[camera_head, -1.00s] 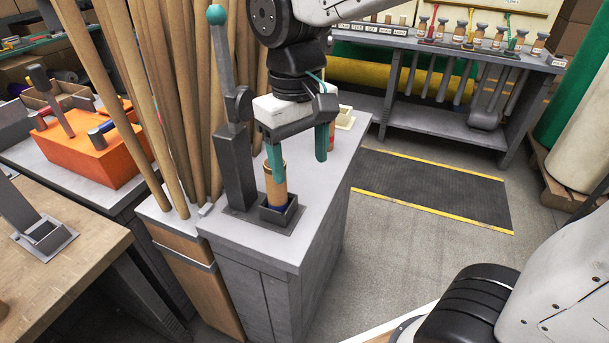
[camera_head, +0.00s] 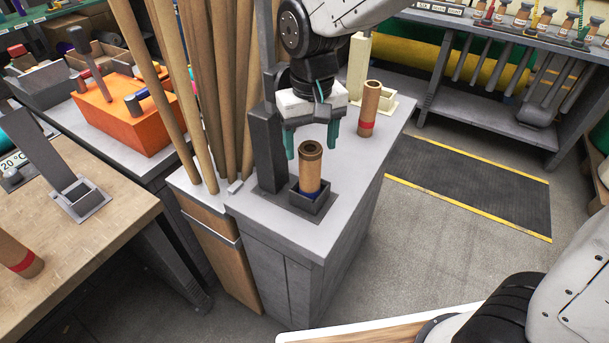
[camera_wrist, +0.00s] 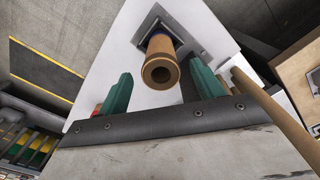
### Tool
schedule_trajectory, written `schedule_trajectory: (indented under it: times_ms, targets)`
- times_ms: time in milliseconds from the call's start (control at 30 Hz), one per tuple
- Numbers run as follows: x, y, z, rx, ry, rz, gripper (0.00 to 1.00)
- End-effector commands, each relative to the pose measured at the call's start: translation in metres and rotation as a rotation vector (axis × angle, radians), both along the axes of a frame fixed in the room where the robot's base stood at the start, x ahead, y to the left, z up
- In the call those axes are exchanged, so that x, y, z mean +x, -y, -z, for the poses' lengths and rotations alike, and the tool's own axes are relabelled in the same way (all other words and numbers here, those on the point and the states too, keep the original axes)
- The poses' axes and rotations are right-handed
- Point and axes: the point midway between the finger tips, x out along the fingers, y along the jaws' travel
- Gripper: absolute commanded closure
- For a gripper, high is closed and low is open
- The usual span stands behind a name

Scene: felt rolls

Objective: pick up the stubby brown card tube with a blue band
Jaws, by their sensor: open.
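The stubby brown card tube with a blue band (camera_head: 310,172) stands upright in a dark square holder (camera_head: 318,207) on the grey cabinet top. Its blue band shows low down, partly hidden by the holder's wall. My gripper (camera_head: 312,150) is open and empty, pointing down, its green fingers on either side of the tube's top and seemingly slightly behind it in the head view. In the wrist view the tube (camera_wrist: 162,62) shows its open end between the two fingertips (camera_wrist: 161,72), with gaps on both sides. I see no contact.
A similar tube with a red band (camera_head: 369,110) stands behind right, near a cream holder (camera_head: 384,105). A dark upright post (camera_head: 267,150) and long wooden poles (camera_head: 205,110) stand close on the left. Cabinet top is clear in front of the holder.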

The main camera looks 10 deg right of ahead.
Motion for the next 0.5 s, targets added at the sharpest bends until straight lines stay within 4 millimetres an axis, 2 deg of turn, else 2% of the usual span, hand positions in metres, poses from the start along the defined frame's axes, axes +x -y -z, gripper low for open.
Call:
schedule_trajectory:
  times_ms: [167,400,500]
  targets:
    - [-0.001,0.0,0.017,-0.002,-0.003,-0.002,0.33]
    - [-0.001,-0.001,0.055,-0.002,-0.003,-0.003,0.33]
    - [-0.001,-0.002,0.063,0.0,-0.001,-0.003,0.33]
